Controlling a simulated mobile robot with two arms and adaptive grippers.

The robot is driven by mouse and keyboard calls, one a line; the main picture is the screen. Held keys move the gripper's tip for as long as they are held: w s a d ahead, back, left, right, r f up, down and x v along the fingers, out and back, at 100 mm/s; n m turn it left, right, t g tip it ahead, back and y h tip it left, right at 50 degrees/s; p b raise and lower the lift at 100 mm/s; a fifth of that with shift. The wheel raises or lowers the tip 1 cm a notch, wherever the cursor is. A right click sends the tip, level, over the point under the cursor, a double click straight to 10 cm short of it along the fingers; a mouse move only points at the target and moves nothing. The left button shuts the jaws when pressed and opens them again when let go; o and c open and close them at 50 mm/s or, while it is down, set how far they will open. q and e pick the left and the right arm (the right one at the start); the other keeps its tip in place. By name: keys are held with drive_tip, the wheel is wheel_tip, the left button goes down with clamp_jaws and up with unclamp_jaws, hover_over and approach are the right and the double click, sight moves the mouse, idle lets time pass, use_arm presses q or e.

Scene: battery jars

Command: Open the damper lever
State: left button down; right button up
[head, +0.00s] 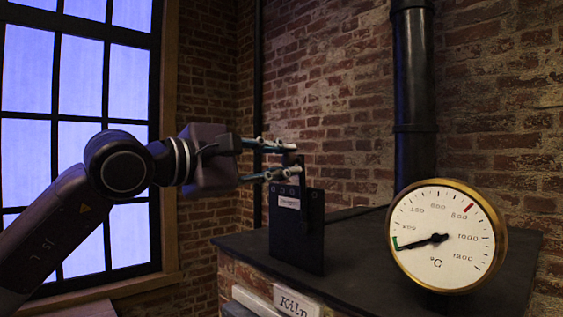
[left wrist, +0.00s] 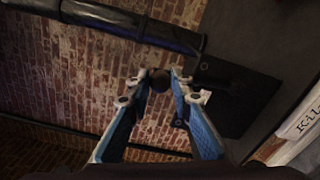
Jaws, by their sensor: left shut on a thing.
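The damper is a dark upright plate (head: 297,240) with a small white label (head: 289,202), standing on the dark kiln top. Its dark lever (head: 291,160) rises at the plate's upper edge, partly hidden by my fingers. My left gripper (head: 286,159) comes in from the left and is shut on the lever. In the left wrist view the lever's round dark end (left wrist: 160,79) sits between the two fingertips of my left gripper (left wrist: 160,80). The plate (left wrist: 235,95) shows there to the right. My right gripper is in neither view.
A round brass temperature gauge (head: 446,236) stands at the right on the kiln top (head: 350,240), its needle pointing low. A black pipe (head: 414,100) runs up the brick wall behind. A "Kiln" sign (head: 296,302) is on the front. A window (head: 75,90) is at left.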

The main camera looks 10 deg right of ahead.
use_arm(q)
drive_tip(key=shift+d, duration=0.1)
drive_tip(key=c, duration=1.7)
unclamp_jaws()
drive_tip(key=shift+s, duration=0.15)
drive_tip(key=shift+a, duration=0.35)
drive_tip(key=v, duration=1.1)
drive_tip(key=shift+s, duration=0.25)
